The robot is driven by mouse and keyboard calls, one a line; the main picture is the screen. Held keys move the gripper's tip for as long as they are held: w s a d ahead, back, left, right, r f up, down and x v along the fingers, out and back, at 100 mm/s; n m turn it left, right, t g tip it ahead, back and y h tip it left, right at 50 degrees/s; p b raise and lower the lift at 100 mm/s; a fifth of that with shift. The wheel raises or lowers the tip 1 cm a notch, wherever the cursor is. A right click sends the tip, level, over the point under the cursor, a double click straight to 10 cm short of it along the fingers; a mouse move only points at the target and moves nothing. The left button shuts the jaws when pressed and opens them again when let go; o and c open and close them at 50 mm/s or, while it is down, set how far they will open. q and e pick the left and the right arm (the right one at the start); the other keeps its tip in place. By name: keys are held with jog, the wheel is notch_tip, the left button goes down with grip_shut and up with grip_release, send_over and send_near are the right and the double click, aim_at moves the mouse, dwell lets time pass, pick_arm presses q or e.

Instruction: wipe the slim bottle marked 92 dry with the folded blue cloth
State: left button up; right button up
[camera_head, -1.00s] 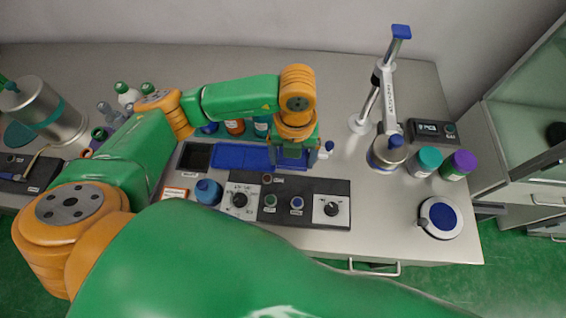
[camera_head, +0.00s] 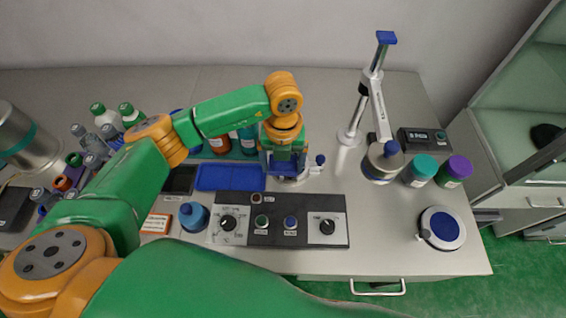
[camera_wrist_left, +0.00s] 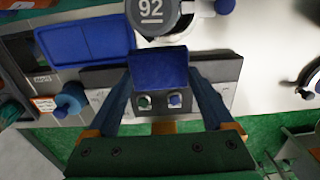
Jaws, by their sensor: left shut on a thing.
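My left gripper (camera_head: 283,168) is over the table just behind the control panel. In the left wrist view its dark fingers (camera_wrist_left: 163,95) are shut on the folded blue cloth (camera_wrist_left: 158,68), a flat blue block between them. The slim bottle marked 92 (camera_wrist_left: 152,12) shows its dark round top just beyond the cloth. A white holder (camera_wrist_left: 172,40) shows beside the bottle; whether cloth and bottle touch I cannot tell. In the head view my gripper hides the bottle and most of the cloth. My right gripper is not in view.
A blue tray (camera_head: 230,177) lies left of my gripper, and the control panel (camera_head: 284,222) in front. A tall white stand (camera_head: 352,132), several jars and a round blue-topped device (camera_head: 441,228) stand to the right. Several bottles crowd the left.

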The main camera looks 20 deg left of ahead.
pick_arm(q)
jog(key=shift+w, duration=0.3)
jog(key=shift+w+a+b, duration=0.1)
jog(key=shift+w+b, duration=0.25)
jog(key=shift+b, duration=0.05)
jog(key=shift+f, duration=0.1)
notch_tip(320, 180, down, 5)
jog(key=b, duration=0.4)
jog(key=shift+s+r, duration=0.15)
jog(key=shift+r, duration=0.1)
jog(key=shift+r+p, duration=0.4)
jog(key=shift+r, duration=0.25)
jog(key=shift+r+p, duration=1.3)
jog(key=shift+r, duration=0.5)
